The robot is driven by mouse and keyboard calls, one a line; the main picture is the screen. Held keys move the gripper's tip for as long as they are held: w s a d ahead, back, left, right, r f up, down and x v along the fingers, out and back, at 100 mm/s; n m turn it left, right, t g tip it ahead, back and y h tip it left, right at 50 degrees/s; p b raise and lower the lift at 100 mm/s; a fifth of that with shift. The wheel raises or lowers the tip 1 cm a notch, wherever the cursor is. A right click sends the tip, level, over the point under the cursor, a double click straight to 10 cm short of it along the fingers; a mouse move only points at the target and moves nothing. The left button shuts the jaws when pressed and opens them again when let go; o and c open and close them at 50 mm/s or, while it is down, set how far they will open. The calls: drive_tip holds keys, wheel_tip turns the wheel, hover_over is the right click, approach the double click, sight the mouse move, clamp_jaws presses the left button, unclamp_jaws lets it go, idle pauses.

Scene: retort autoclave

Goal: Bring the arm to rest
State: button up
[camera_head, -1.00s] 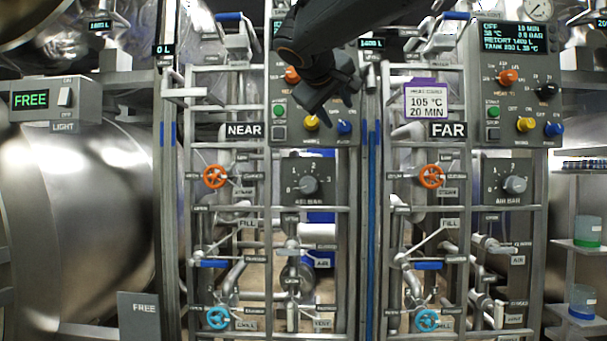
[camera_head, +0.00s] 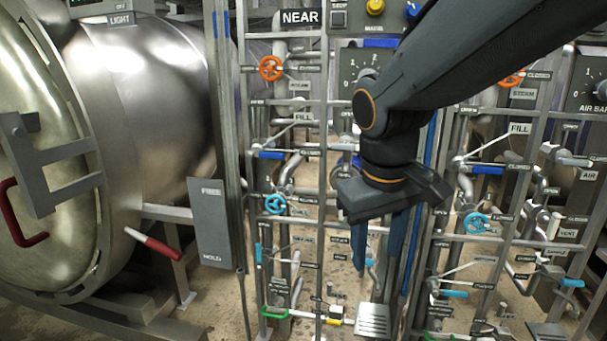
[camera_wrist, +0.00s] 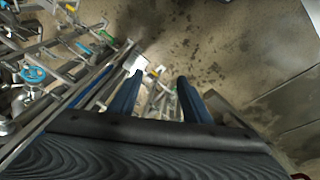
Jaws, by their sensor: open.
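My gripper (camera_head: 378,250) hangs down in front of the valve racks in the head view, its two blue fingers apart with nothing between them. In the wrist view my gripper (camera_wrist: 158,88) also shows open and empty, its fingers pointing toward the stained floor (camera_wrist: 215,50). My dark arm reaches in from the upper right of the head view and bends down at the wrist. The fingertips appear in front of the pipes; whether they touch any cannot be told.
The NEAR valve rack (camera_head: 322,120) stands behind and left of my gripper. An orange handwheel (camera_head: 271,68) and a blue handwheel (camera_head: 275,204) sit on it. The steel retort vessel (camera_head: 150,90) with a red handle (camera_head: 20,225) fills the left. Floor (camera_head: 225,290) shows below.

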drive_tip(key=s+a+f+m+g+y, duration=0.1)
drive_tip(key=s+f, duration=0.3)
drive_tip(key=s, duration=0.2)
drive_tip(key=s+a+f+g, duration=0.1)
drive_tip(key=s+f+g, duration=0.15)
drive_tip(key=s, duration=0.25)
drive_tip(key=d+r+m+p, duration=0.2)
drive_tip(key=d+r+p, duration=0.6)
drive_tip(key=p, duration=0.9)
drive_tip(key=shift+d+r+m+t, duration=0.15)
drive_tip(key=shift+d+m+t, duration=0.15)
drive_tip(key=shift+d+t, duration=0.15)
